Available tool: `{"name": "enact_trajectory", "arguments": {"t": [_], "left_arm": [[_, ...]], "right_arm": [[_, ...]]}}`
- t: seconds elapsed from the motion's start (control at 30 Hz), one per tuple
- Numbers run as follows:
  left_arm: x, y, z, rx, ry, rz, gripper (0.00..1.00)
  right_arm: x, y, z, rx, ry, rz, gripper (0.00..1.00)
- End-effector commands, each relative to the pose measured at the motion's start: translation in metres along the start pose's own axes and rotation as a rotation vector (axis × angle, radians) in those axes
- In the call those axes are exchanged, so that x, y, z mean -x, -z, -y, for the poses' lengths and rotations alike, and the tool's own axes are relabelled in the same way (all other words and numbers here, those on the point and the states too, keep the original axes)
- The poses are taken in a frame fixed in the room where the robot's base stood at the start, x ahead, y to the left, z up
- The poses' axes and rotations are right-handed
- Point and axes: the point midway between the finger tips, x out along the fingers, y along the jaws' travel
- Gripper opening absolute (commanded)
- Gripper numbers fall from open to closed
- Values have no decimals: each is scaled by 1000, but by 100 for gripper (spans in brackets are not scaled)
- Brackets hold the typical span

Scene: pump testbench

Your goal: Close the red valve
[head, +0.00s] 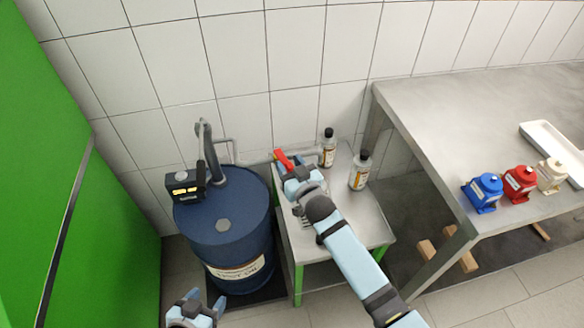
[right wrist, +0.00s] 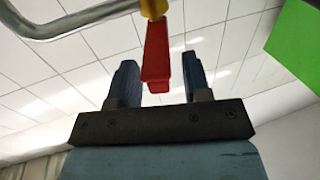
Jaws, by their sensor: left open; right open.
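The red valve handle (head: 283,159) shows in the head view above the small metal table, near the wall. In the right wrist view the red handle (right wrist: 157,55) hangs from a yellow fitting (right wrist: 154,8) on a metal pipe (right wrist: 75,25). My right gripper (head: 290,168) is at the handle. In the wrist view its two fingers (right wrist: 160,85) are open, with the handle between them and gaps visible on both sides. My left gripper (head: 207,299) is open and empty at the bottom of the head view, in front of the blue drum and far from the valve.
A blue oil drum (head: 222,225) with a pump stands left of the small table (head: 345,225). Two bottles (head: 328,148) (head: 360,170) stand on that table near my right gripper. A larger bench (head: 440,130) at right holds blue, red and cream containers and a white tray (head: 552,145).

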Motion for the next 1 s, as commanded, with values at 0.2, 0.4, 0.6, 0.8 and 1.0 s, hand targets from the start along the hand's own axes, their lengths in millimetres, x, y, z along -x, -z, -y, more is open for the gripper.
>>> {"name": "enact_trajectory", "arguments": {"t": [0.2, 0.4, 0.6, 0.8, 1.0], "left_arm": [[-1, -2, 0, 0, 0, 0, 61], [-4, -6, 0, 0, 0, 0, 61], [-7, -10, 0, 0, 0, 0, 61], [-8, -12, 0, 0, 0, 0, 61], [-8, -12, 0, 0, 0, 0, 61]], "right_arm": [[23, -2, 0, 0, 0, 1, 45], [69, -3, 0, 0, 0, 1, 45], [111, -2, 0, 0, 0, 2, 45], [133, -1, 0, 0, 0, 1, 45], [138, 0, 0, 0, 0, -1, 45]]}}
